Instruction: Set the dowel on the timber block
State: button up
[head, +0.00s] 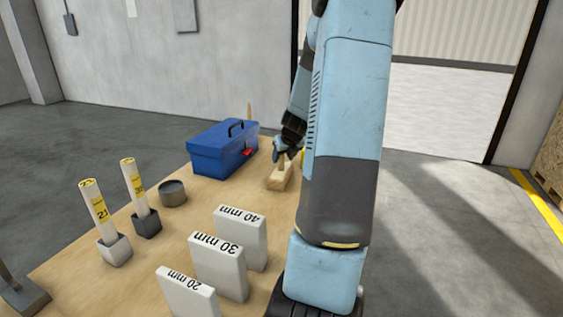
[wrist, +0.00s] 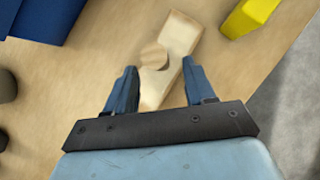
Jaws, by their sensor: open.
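The timber block (wrist: 181,36) is a pale wooden bar lying on the table in the wrist view. It also shows in the head view (head: 279,181), below my gripper. The dowel (wrist: 153,54) is a short round wooden piece whose end faces the camera, over the block's left side. It appears to stand on the block, but its base is hidden. My gripper (wrist: 158,68) is open, with its two blue fingers apart on either side of the block and dowel. In the head view my gripper (head: 287,155) is partly hidden by my arm.
A blue toolbox (head: 222,150) stands left of the block. A yellow object (wrist: 248,16) lies to its right. White gauge blocks (head: 218,265), two upright labelled tubes (head: 95,203) in holders and a grey cup (head: 173,193) stand nearer. The table's right edge is close to the block.

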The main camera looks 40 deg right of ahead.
jog(key=v, duration=0.8)
jog(key=s+a+r+n, duration=0.2)
jog(key=a+r+n, duration=0.1)
jog(key=a+n, duration=0.35)
jog(key=s+a+r+n+y, duration=0.1)
jog(key=s+a+r+n, duration=0.15)
jog(key=a+n, duration=0.45)
jog(key=s+a+r+n, duration=0.1)
jog(key=a+r+n, duration=0.35)
jog(key=a, duration=0.35)
jog(key=s+a+r+n, duration=0.1)
jog(key=s+a+n, duration=0.4)
jog(key=s+n, duration=0.3)
jog(key=s+a+r+n, duration=0.2)
jog(key=s+a+n, duration=0.3)
jog(key=s+n, duration=0.4)
jog(key=n, duration=0.3)
jog(key=shift+n+g+y, duration=0.4)
jog(key=shift+s, duration=0.15)
